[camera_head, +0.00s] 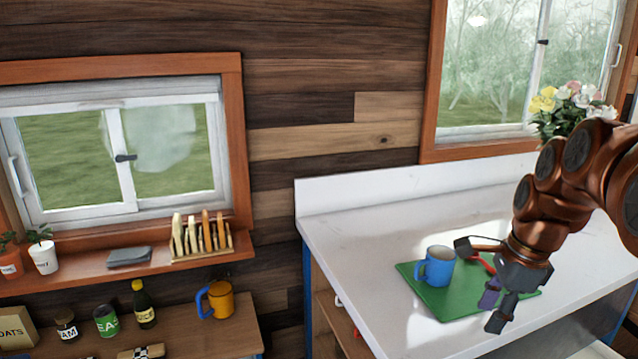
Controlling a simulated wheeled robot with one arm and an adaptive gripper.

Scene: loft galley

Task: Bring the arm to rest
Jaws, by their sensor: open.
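My arm reaches in from the right edge in the camera_head view, over the white counter (385,235). My gripper (481,285) is open, its fingers spread above the green board (438,303). A blue mug (436,267) stands upright on the board, just left of the gripper. One fingertip appears close to the mug's right side; I cannot tell whether they touch. Nothing shows held between the fingers. A red item (486,265) lies behind the gripper and is partly hidden by it.
Flowers (572,105) stand behind my arm by the right window. The counter left of the board is clear. At left, a sill holds a wooden rack (200,240), a grey cloth (129,257) and potted plants. Below, a wooden surface holds a yellow mug (218,299) and a dark bottle (144,306).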

